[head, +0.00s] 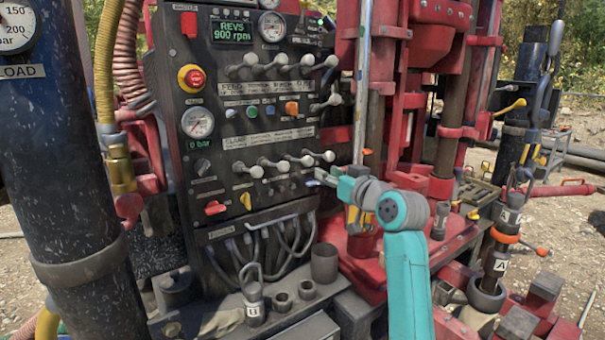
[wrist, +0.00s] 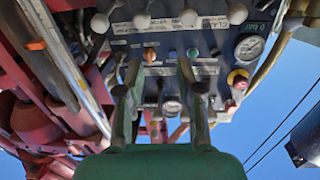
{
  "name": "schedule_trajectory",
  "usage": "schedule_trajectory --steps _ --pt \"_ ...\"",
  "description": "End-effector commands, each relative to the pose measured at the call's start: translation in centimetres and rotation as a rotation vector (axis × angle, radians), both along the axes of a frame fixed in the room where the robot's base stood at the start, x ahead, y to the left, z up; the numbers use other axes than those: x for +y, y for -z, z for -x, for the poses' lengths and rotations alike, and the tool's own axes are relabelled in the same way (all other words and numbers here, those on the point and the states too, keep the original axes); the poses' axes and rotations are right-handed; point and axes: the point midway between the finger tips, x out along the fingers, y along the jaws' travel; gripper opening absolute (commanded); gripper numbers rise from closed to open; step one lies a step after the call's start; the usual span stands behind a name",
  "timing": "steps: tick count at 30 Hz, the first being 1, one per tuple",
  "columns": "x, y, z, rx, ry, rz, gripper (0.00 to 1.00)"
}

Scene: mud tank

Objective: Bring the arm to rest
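My teal and grey arm (head: 404,240) reaches up from the bottom right of the head view. My gripper (head: 318,178) is in front of the right edge of the black control panel (head: 225,140), just below the lower row of grey-knobbed levers (head: 284,163). In the wrist view my gripper (wrist: 159,68) shows two dark fingers spread apart, with nothing seen between them. The panel (wrist: 215,68) lies beyond the fingers and appears upside down. In the head view the fingertips are small, so I cannot tell their exact gap to the levers.
Red drill rig framework (head: 420,100) stands close behind and right of my arm. A thick black cylinder (head: 75,170) stands at left. Cables (head: 262,245) hang below the panel. A grey cup (head: 324,262) and other small parts sit on the ledge below. Gravel ground lies at right.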

Motion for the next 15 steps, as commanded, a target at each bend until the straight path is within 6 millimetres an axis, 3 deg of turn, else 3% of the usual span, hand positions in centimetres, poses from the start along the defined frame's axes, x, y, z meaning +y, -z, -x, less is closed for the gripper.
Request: schedule_trajectory --steps 1,8,15 --pt "-0.3 2.3 0.2 0.014 0.013 -0.005 0.36" --pt "-2.0 12.6 2.8 0.058 0.092 -0.036 0.36" --pt "-3.8 22.6 7.5 0.097 0.177 -0.054 0.36"
